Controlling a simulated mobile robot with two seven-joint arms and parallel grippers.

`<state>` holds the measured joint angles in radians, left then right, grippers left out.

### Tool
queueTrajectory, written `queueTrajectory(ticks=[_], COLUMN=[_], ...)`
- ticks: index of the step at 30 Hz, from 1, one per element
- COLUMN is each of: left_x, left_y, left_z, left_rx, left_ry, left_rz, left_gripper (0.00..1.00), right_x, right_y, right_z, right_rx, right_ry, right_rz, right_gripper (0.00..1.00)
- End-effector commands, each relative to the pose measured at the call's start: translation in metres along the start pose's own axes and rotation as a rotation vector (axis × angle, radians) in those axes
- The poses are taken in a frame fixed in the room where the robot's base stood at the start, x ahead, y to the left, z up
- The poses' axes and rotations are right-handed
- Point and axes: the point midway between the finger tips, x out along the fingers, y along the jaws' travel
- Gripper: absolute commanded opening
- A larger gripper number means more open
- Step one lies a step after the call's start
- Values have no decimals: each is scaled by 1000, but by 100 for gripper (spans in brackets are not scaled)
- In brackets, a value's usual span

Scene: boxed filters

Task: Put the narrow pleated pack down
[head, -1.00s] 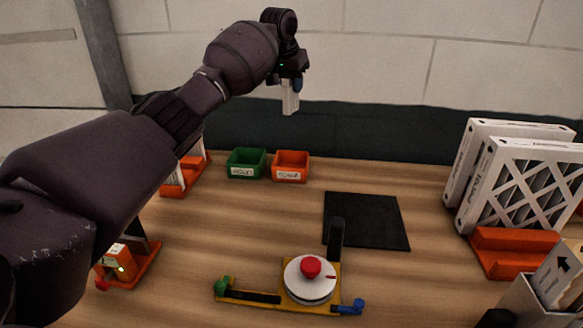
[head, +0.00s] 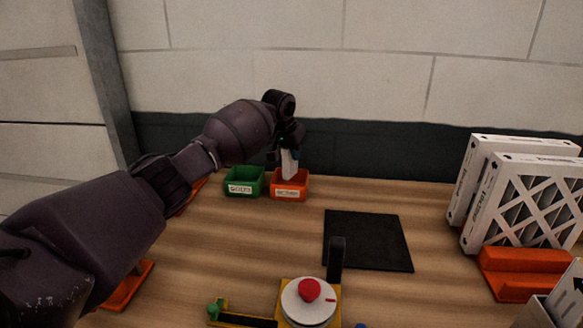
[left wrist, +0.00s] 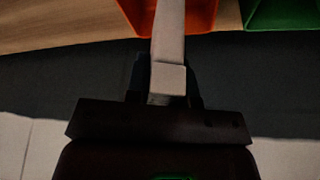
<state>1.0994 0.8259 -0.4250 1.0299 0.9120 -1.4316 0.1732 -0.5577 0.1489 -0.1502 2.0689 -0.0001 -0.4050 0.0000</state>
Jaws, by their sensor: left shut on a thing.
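The narrow pleated pack (head: 289,164) is a slim pale piece hanging down from my left gripper (head: 288,152) in the head view. My left gripper is shut on its upper end. The pack's lower end overlaps the orange bin (head: 289,192) at the back of the table; whether it is inside the bin or just above it I cannot tell for sure. In the left wrist view the pack (left wrist: 168,50) runs from between the fingers toward the orange bin (left wrist: 200,14). My right gripper is not in view.
A green bin (head: 243,183) stands just left of the orange bin. A black mat (head: 367,240) lies mid-table. A yellow fixture with a white dial and red knob (head: 309,290) is in front. Large white-framed filters (head: 530,200) stand in an orange rack (head: 525,272) at right.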

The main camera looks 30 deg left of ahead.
Motion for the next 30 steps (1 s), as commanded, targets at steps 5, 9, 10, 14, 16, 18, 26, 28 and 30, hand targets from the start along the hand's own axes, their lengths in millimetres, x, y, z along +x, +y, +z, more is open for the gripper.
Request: queueTrajectory(ticks=[5,9,10,14,16,18,26,28,30], left_x=[31,45,46,44,44,44,47,47,47], left_y=[0,0,0,0,0,0,0,0,0], left_z=[13,19,19,19,19,19,20,20,20], left_rx=[0,0,0,0,0,0,0,0,0], left_ry=[-7,-5,-4,-2,-2,-2,-3,-3,-3], left_rz=[0,0,0,0,0,0,0,0,0], left_gripper=[0,0,0,0,0,0,42,48,48], right_x=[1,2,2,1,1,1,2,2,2], right_y=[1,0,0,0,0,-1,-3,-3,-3], right_z=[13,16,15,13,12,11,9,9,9], right_rx=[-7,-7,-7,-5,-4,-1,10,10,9], right_ry=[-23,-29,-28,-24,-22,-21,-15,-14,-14], right_rz=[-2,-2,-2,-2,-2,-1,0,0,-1], right_gripper=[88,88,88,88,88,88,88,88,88])
